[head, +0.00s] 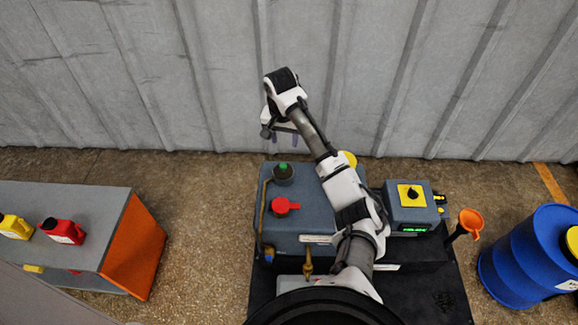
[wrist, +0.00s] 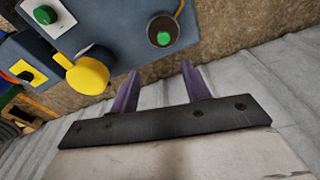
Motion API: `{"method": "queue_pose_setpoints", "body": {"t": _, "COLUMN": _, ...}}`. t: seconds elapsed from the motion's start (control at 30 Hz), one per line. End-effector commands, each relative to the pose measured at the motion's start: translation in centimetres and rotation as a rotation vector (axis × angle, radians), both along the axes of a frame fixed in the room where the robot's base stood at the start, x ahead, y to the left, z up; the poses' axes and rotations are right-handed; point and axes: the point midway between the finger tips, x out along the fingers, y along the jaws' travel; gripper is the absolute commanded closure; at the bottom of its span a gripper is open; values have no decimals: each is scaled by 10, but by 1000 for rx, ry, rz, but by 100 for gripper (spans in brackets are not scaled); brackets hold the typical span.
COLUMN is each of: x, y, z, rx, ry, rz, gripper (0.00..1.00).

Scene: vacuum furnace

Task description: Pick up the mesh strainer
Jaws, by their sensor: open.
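I cannot make out a mesh strainer in either view. My gripper (head: 283,138) is raised in front of the corrugated wall, beyond the far edge of the grey-blue machine. In the wrist view its two purple fingers (wrist: 160,68) are spread apart with nothing between them. An open port with a green knob (wrist: 163,38) shows beyond the fingertips, and a yellow round cap (wrist: 85,72) shows to their left. In the head view my arm hides part of the machine's top.
The grey-blue machine (head: 300,238) carries a red valve (head: 285,206) and a control box (head: 408,205). An orange funnel (head: 470,220) and blue drum (head: 525,258) stand right. A grey bench (head: 80,200) with red (head: 62,231) and yellow (head: 14,226) bottles stands left.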

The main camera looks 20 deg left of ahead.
Motion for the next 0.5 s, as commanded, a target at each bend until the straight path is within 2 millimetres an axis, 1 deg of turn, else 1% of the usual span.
{"method": "queue_pose_setpoints", "body": {"t": 0.1, "x": 1, "y": 0, "z": -24, "rx": -1, "ry": 4, "rz": 0, "gripper": 53}}
{"method": "queue_pose_setpoints", "body": {"t": 0.3, "x": 6, "y": 1, "z": -60, "rx": 0, "ry": 1, "rz": 1, "gripper": 53}}
{"method": "queue_pose_setpoints", "body": {"t": 0.4, "x": 8, "y": 1, "z": -71, "rx": 1, "ry": 0, "rz": 2, "gripper": 53}}
{"method": "queue_pose_setpoints", "body": {"t": 0.5, "x": 8, "y": 2, "z": -76, "rx": 2, "ry": -2, "rz": 3, "gripper": 53}}
